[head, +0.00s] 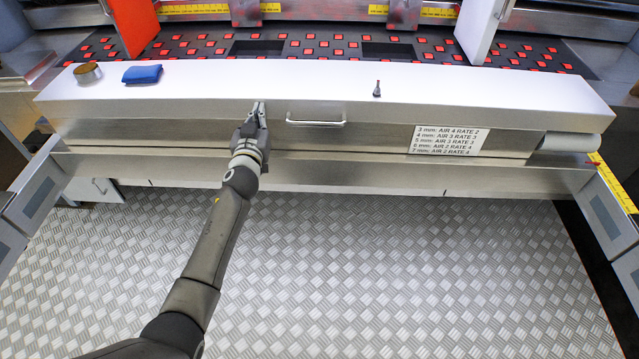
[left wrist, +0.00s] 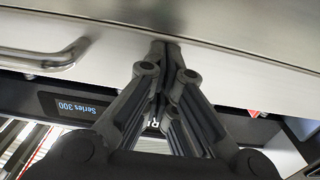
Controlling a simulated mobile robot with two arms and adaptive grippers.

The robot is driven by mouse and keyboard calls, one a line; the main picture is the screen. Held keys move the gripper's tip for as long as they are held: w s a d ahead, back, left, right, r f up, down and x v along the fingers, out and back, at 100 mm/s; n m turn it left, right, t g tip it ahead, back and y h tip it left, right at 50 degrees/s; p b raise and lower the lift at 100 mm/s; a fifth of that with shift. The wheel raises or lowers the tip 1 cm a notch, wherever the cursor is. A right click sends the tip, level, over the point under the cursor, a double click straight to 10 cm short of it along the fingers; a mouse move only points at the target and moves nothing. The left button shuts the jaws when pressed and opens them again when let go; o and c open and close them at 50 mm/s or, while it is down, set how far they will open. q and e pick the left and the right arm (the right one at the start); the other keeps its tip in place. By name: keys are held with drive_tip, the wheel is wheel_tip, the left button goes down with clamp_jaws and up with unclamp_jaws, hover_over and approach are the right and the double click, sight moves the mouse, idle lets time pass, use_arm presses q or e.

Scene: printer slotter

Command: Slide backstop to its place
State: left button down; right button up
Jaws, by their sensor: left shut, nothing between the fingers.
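A long, silvery box-shaped bar with a flat top (head: 250,85) runs across the machine and looks like the backstop, though no label confirms it. A metal handle (head: 316,122) sits on its front face; the handle also shows at the left of the left wrist view (left wrist: 45,60). My left gripper (head: 260,106) is shut and empty, its fingertips at the bar's front face, left of the handle. In the left wrist view, the closed fingertips (left wrist: 166,46) meet or nearly meet the metal face; I cannot tell if they touch. My right gripper is not in view.
A tape roll (head: 88,73), a blue cloth (head: 142,75) and a small dark tool (head: 377,89) are on the bar. A printed settings label (head: 446,140) is on the front. Behind lies a dark bed with red squares (head: 300,43). The diamond-plate floor (head: 400,270) in front is clear.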

use_arm(q)
drive_tip(key=shift+w+b, duration=2.6)
drive_tip(key=shift+w, duration=1.05)
drive_tip(key=shift+s+p, duration=0.4)
drive_tip(key=shift+p, duration=0.1)
drive_tip(key=shift+s+p, duration=0.8)
drive_tip(key=shift+s, duration=0.6)
drive_tip(key=shift+f, duration=0.1)
